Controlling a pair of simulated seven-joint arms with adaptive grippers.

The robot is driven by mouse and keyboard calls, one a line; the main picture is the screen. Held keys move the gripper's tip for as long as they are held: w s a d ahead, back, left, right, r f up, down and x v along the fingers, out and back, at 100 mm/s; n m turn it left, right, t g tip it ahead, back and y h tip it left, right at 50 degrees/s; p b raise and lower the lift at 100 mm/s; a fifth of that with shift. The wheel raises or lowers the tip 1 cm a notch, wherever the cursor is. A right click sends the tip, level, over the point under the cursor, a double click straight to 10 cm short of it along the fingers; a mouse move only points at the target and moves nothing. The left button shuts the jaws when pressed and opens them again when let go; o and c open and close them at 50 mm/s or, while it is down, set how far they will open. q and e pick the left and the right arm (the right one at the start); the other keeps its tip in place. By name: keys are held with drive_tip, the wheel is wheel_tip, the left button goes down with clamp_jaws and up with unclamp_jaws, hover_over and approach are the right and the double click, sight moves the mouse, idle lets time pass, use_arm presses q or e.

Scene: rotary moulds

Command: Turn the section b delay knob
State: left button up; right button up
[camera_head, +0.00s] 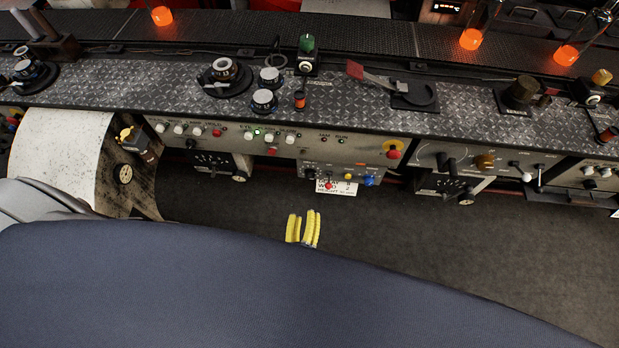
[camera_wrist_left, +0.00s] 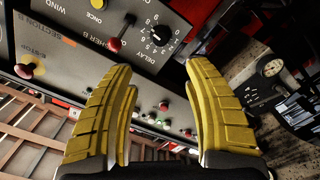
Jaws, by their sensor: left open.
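In the head view the left gripper (camera_head: 303,214) shows below the console front. My right gripper is not in view.
The console top (camera_head: 180,92) carries several dials and switches. A round gauge (camera_head: 123,174) sits at the left. Dark floor (camera_head: 440,235) lies open before the console.

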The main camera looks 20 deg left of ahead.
sight(309, 178)
use_arm(q)
drive_tip(key=w+a, duration=0.1)
drive_tip(key=w, duration=0.4)
drive_tip(key=w+a, duration=0.1)
drive_tip(key=w, duration=1)
drive_tip(key=shift+a, duration=0.4)
drive_tip(key=shift+c, duration=0.5)
clamp_jaws()
